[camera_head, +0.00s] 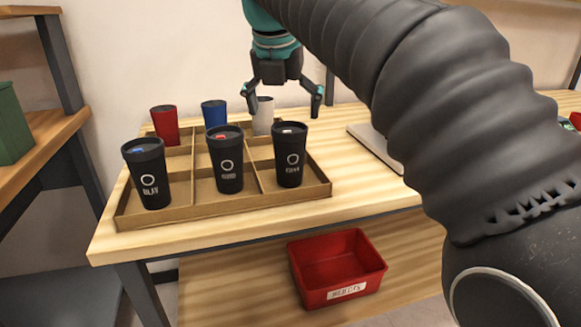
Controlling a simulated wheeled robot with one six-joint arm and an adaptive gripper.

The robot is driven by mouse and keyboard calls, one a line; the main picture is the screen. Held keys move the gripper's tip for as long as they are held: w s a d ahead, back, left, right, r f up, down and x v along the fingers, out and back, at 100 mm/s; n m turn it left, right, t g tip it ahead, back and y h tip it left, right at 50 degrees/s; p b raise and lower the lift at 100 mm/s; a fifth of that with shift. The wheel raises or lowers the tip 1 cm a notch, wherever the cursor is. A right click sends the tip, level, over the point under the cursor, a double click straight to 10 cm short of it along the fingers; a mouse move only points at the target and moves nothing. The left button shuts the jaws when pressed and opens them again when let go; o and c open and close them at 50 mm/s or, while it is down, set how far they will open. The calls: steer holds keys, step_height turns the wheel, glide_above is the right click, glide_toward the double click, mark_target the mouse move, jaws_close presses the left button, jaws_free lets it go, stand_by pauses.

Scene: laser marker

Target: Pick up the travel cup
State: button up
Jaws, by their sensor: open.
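A divided tray (215,211) on the wooden table holds several travel cups. Three black cups with lids stand in the front row: a left one (149,177), a middle one (227,162) and a right one (290,158). Behind them stand a red cup (165,125), a blue cup (214,114) and a white cup (263,117). My gripper (280,107) points down with its fingers spread apart, around or just above the white cup. I cannot tell how far the fingers reach in depth. The right black cup hides the white cup's lower part in part.
A flat grey plate (374,146) lies on the table right of the tray, partly behind my arm. A red bin (335,274) with a label sits below the table's front edge. A green box (12,125) stands on a shelf at the left.

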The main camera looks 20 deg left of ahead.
mark_target(290, 128)
steer(key=x, duration=0.1)
steer(key=b+x, duration=0.1)
steer(key=x, duration=0.3)
steer(key=shift+w+d, duration=0.1)
steer(key=shift+d, duration=0.3)
steer(key=shift+r, duration=0.1)
steer(key=c, duration=0.8)
